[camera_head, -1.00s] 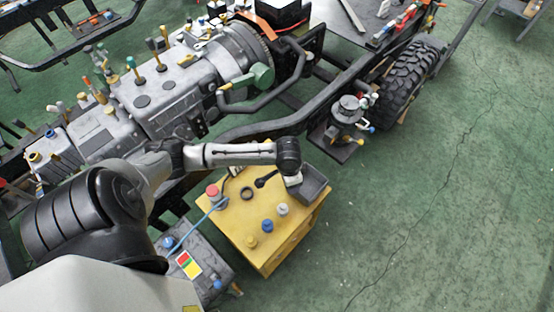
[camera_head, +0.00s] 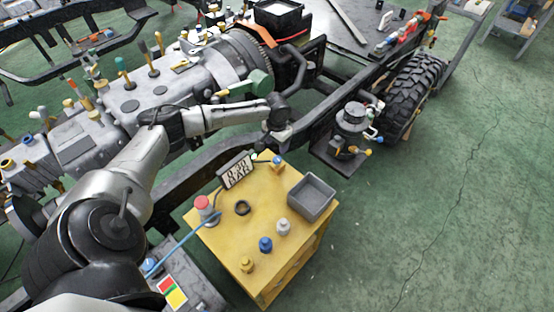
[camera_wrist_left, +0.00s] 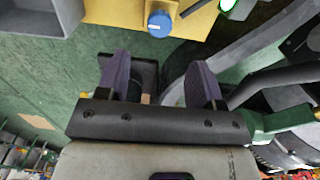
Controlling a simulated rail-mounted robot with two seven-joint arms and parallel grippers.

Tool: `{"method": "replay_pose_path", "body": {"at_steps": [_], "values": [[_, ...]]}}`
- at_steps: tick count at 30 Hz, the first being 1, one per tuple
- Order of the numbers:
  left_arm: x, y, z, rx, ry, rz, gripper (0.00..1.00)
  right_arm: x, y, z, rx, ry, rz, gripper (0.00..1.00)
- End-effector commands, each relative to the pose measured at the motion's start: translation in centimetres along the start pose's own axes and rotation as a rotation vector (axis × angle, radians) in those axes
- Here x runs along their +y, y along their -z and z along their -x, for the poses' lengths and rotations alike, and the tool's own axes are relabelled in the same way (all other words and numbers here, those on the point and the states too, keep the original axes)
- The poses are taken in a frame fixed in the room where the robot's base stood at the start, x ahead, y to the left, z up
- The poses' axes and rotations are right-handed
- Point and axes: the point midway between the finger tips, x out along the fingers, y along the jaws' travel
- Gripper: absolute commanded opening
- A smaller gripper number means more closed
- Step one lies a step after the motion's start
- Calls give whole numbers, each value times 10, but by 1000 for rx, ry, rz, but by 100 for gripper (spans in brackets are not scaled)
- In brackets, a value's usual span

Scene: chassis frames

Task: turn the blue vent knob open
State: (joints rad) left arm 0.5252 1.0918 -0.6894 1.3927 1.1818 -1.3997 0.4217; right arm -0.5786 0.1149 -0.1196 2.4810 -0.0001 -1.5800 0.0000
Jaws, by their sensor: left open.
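A blue knob on a brass-coloured fitting (camera_head: 278,161) stands at the far edge of the yellow bench, between the display and the grey tray. In the left wrist view a blue knob (camera_wrist_left: 159,24) shows at the yellow edge, ahead of the fingers and apart from them. Another blue knob (camera_head: 265,244) stands on the bench top, between a yellow and a white one. No label tells which is the vent. My left gripper (camera_wrist_left: 160,82) is open and empty. In the head view it hangs beyond the far edge, its fingers mostly hidden. My right gripper is out of view.
The yellow bench (camera_head: 225,235) also carries a red-topped button (camera_head: 203,206), a black ring (camera_head: 242,208), a display (camera_head: 238,171) and an empty grey tray (camera_head: 311,197). The chassis frame and engine lie close behind my left arm.

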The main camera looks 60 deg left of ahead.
Motion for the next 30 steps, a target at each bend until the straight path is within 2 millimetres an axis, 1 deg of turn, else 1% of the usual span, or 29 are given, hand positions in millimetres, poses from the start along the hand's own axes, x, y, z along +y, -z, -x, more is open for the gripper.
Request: {"method": "replay_pose_path", "body": {"at_steps": [1,3,9,12,15,19,30], "values": [[0,0,-14,-2,0,0,61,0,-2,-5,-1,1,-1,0],[0,0,-27,-2,1,0,61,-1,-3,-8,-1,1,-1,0],[0,0,-58,-1,1,-1,61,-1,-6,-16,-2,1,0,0],[0,0,-70,0,0,-1,61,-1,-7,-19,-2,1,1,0],[1,0,-78,0,0,-2,61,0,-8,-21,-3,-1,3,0],[0,0,-84,0,1,-2,61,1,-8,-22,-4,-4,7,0],[0,0,-87,1,1,-3,61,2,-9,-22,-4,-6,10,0]]}}
